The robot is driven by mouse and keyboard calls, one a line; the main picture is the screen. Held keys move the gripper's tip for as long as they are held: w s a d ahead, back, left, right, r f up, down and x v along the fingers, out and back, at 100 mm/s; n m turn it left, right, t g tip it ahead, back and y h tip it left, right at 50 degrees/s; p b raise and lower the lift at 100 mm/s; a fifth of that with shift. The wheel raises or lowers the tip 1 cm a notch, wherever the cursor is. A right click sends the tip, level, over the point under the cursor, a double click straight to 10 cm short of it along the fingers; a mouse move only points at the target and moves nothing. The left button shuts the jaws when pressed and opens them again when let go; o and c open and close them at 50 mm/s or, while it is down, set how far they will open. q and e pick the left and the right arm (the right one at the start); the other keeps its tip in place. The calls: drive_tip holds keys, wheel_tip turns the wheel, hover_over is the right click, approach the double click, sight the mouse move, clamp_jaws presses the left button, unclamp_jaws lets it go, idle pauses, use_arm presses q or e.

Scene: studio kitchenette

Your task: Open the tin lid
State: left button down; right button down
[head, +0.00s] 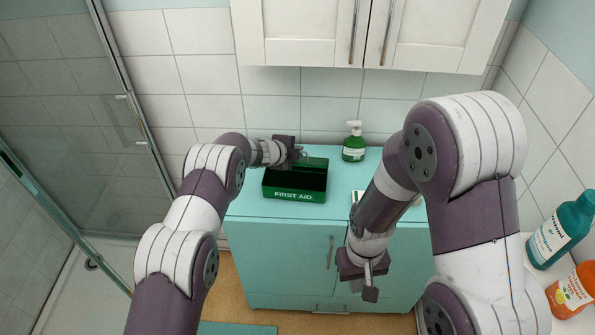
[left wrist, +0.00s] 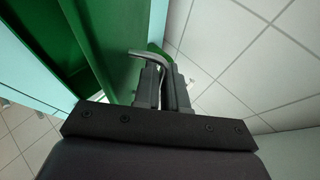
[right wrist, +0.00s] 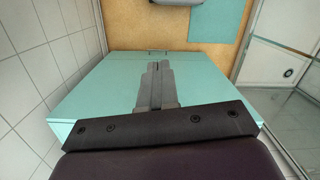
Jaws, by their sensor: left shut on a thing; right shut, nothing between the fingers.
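The green tin (head: 293,196), marked FIRST AID, sits on the teal cabinet. Its lid (head: 314,163) is raised at the back, so the dark inside shows. My left gripper (head: 300,153) is at the raised lid's upper left. In the left wrist view its fingers (left wrist: 160,82) are shut on the lid's grey handle (left wrist: 150,54), with green panels beside them. My right gripper (head: 369,285) is shut and empty, low in front of the cabinet. Its closed fingers also show in the right wrist view (right wrist: 155,80).
A green soap pump bottle (head: 353,148) stands behind and right of the tin. The teal cabinet top (head: 245,206) is clear at the left. A teal bottle (head: 560,232) and an orange bottle (head: 574,292) stand at far right. White wall cabinets (head: 300,30) hang above.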

use_arm(q)
drive_tip(key=shift+w+f, duration=0.25)
drive_tip(key=shift+w, duration=0.05)
drive_tip(key=shift+a, duration=0.15)
drive_tip(key=shift+s+r, duration=0.1)
drive_tip(key=shift+s, duration=0.05)
use_arm(e)
drive_tip(key=w+a+f+m+t+y, duration=0.1)
drive_tip(key=w+a+f+m+t, duration=0.4)
drive_tip(key=f, duration=0.3)
drive_tip(key=w+a+f+m+t, duration=0.2)
drive_tip(key=w+a+f+m, duration=0.35)
drive_tip(key=f+m, duration=0.3)
drive_tip(key=w+a+f+m+t+y, duration=0.1)
drive_tip(key=w+a+f+m+t, duration=0.35)
drive_tip(key=a+f, duration=0.3)
drive_tip(key=w+d+r+m+t+h, duration=0.1)
drive_tip(key=w+r+m+t+h, duration=0.15)
drive_tip(key=r+m+t, duration=0.6)
drive_tip(key=w+d+r+m+t+h, duration=0.15)
drive_tip(key=w+r+m, duration=0.25)
drive_tip(key=m, duration=0.9)
drive_tip(key=x, duration=1)
drive_tip(key=shift+w+d, duration=0.2)
drive_tip(key=shift+w, duration=0.15)
drive_tip(key=shift+w+r, duration=0.45)
drive_tip(key=shift+r, duration=0.35)
drive_tip(key=shift+w+r, duration=0.5)
drive_tip(key=shift+r, duration=0.3)
